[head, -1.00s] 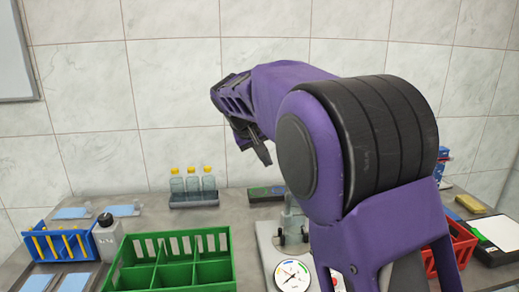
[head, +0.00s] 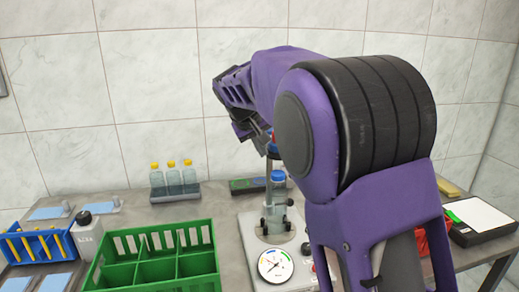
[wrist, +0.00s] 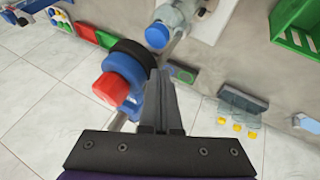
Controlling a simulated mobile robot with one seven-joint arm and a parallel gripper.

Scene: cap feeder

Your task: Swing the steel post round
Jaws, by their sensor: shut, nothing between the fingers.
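A steel post (head: 268,192) rises from the capping machine, partly hidden behind my arm and gripper. At its top is a blue head, which the wrist view shows with a black ring (wrist: 143,62) and a red knob (wrist: 112,88). My gripper (wrist: 157,85) is shut and empty, its fingertips close beside the blue head. I cannot tell whether they touch. In the head view my gripper (head: 268,148) is by the post's top. A blue-capped bottle (head: 279,184) stands on the machine; its cap (wrist: 157,35) also shows in the wrist view.
A round gauge (head: 275,265) is on the machine's front. A green crate (head: 150,255) and a rack of yellow-capped bottles (head: 174,192) stand to the left. A blue bin (head: 40,245) is farther left. A red bin and a black tray (head: 480,222) are at the right.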

